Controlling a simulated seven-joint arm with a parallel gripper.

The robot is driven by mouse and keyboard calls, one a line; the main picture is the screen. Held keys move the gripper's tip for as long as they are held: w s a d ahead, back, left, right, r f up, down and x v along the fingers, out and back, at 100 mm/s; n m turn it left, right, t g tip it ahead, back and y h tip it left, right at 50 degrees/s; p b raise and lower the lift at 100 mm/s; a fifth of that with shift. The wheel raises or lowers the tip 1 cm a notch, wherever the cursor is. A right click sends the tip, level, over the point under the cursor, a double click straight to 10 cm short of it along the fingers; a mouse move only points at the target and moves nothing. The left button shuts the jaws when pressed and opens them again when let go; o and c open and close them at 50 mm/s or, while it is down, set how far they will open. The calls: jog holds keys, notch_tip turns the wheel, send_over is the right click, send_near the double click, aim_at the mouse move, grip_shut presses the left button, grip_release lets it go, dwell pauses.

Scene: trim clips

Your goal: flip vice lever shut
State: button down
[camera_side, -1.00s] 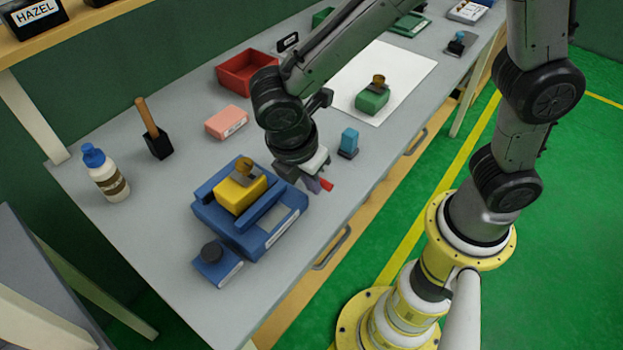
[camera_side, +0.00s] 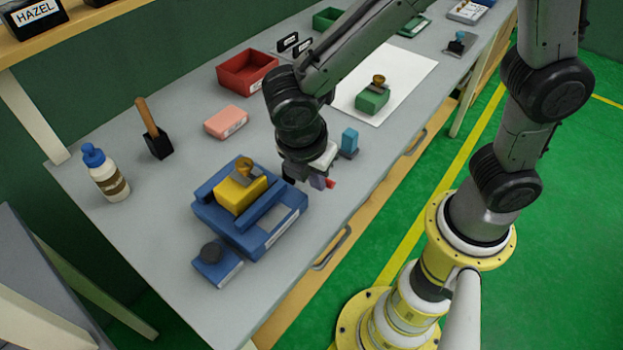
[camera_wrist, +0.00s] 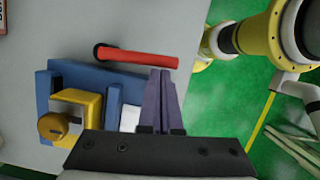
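The blue vice (camera_side: 275,232) sits on the bench with a yellow block (camera_side: 240,190) between its jaws; both also show in the wrist view, the vice at its lower left (camera_wrist: 75,75). The red lever (camera_wrist: 140,57) runs from a black pivot at the vice's far end out to the right, towards my base. In the side view only its red tip (camera_side: 331,183) shows beside my gripper. My gripper (camera_wrist: 160,72) has its purple fingers together with nothing visible between them. In the wrist view the fingertips appear just short of the lever; I cannot tell if they touch.
A small blue block with a black knob (camera_side: 217,262) stands in front of the vice. A blue upright piece (camera_side: 348,142) is close behind my gripper. A green block (camera_side: 372,99) rests on a white sheet. A pink box (camera_side: 226,121) and red bin (camera_side: 246,70) stand further back.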

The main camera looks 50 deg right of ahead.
jog(key=d+n, duration=0.1)
jog(key=d+n+t, duration=0.1)
jog(key=n, duration=0.1)
jog(key=shift+s+d+n, duration=0.15)
jog(key=shift+d+n, duration=0.15)
jog(key=shift+d, duration=0.05)
jog(key=d+n, duration=0.1)
jog(key=d+n+t+y, duration=0.1)
jog(key=n, duration=0.1)
jog(key=shift+w+d+n, duration=0.3)
jog(key=shift+w+d, duration=0.05)
jog(key=d+n, duration=0.1)
jog(key=w+d+n, duration=0.1)
jog(key=n, duration=0.1)
jog(key=shift+w+t+y, duration=0.15)
jog(key=shift+t+y, duration=0.15)
jog(key=shift+w+d, duration=0.5)
jog(key=shift+w, duration=0.1)
jog(key=shift+d, duration=0.1)
jog(key=s, duration=0.1)
jog(key=s+a, duration=0.1)
jog(key=s+r, duration=0.1)
jog(key=s, duration=0.1)
jog(key=shift+a, duration=0.3)
jog(key=d+v, duration=0.1)
jog(key=v, duration=0.8)
jog(key=shift+a+r, duration=0.2)
jog(key=shift+r, duration=0.2)
